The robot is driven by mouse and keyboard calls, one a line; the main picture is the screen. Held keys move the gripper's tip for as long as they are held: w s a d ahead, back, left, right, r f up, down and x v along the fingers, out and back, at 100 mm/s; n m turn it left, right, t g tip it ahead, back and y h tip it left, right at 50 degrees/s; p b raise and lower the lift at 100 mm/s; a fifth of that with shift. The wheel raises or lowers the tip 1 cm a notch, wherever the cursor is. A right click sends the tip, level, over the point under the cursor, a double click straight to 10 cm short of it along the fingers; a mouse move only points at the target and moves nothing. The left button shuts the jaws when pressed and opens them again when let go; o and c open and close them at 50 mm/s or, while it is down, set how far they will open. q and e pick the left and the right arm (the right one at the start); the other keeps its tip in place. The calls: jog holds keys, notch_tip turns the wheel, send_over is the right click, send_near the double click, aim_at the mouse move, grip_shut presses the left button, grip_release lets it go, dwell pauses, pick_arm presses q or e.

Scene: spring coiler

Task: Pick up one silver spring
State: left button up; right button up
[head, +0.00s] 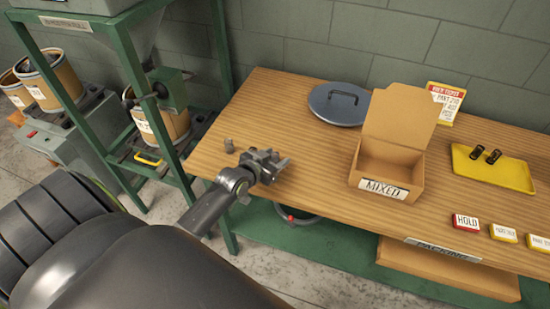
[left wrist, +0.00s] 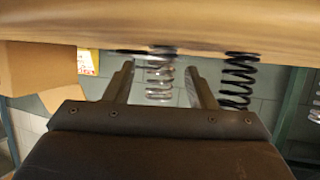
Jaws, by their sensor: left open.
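In the left wrist view the tabletop is at the top, so the picture looks upside down. A silver spring (left wrist: 159,78) stands on the table, showing between the two fingers of my left gripper (left wrist: 160,82). The fingers are apart, and I cannot tell whether they touch it. A black spring (left wrist: 238,82) stands to the right, outside the fingers. In the head view my left gripper (head: 271,162) is low over the left part of the table, and the silver spring between its fingers is not clear there. A small grey upright piece (head: 229,145) stands left of it. My right gripper is not in view.
A coil is cut off at the right edge of the wrist view (left wrist: 315,102). On the wooden table (head: 310,190) are a grey lid (head: 338,108), an open MIXED box (head: 392,172), and a yellow tray (head: 510,177) with dark springs. The table's left edge is near my gripper.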

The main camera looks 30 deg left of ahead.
pick_arm(q)
jog(key=c, duration=1.1)
